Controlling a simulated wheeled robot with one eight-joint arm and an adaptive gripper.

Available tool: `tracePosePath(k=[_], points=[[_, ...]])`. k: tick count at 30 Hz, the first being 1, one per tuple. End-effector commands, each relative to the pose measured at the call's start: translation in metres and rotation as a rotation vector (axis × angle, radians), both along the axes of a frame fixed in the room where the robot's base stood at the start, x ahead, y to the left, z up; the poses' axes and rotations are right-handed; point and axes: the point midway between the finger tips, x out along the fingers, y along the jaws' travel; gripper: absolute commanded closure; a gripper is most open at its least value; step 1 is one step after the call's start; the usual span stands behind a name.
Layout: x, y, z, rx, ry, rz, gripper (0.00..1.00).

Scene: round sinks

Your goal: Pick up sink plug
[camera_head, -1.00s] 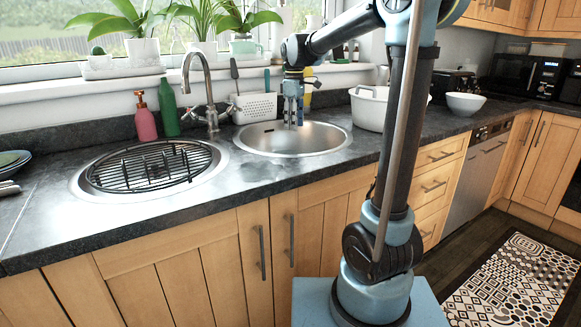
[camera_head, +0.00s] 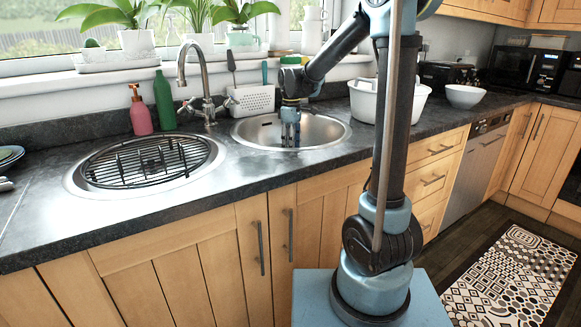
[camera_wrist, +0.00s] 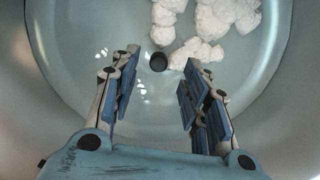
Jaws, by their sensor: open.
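The sink plug (camera_wrist: 158,61) is a small dark round piece on the basin floor in the wrist view. My gripper (camera_wrist: 159,72) is open, with its blue-padded fingers on either side of the plug in the picture. I cannot tell how far above it they are. In the head view my gripper (camera_head: 290,142) reaches down into the right round sink (camera_head: 330,133). The plug is not visible there.
White foam-like clumps (camera_wrist: 205,25) lie in the basin close to the plug. A rack-covered left sink (camera_head: 77,184), faucet (camera_head: 205,85), cutlery holder (camera_head: 255,99) and white tub (camera_head: 408,105) stand around the right sink.

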Motion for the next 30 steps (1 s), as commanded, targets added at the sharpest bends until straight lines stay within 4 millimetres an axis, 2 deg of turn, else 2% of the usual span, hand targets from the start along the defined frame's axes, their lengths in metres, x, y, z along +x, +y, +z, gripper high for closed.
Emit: tracePosePath(k=[5,13,23,24,29,30], points=[[0.001,0.0,-0.013,0.0,0.0,0.0,0.58],[0.003,-0.001,-0.046,0.0,0.0,-0.001,0.58],[0.003,-0.001,-0.053,0.0,0.0,-0.002,0.58],[0.003,-0.001,-0.053,0.0,0.0,-0.002,0.6],[0.003,-0.002,-0.053,0.0,0.0,-0.002,0.96],[0.003,-0.002,-0.053,0.0,0.0,-0.002,1.0]])
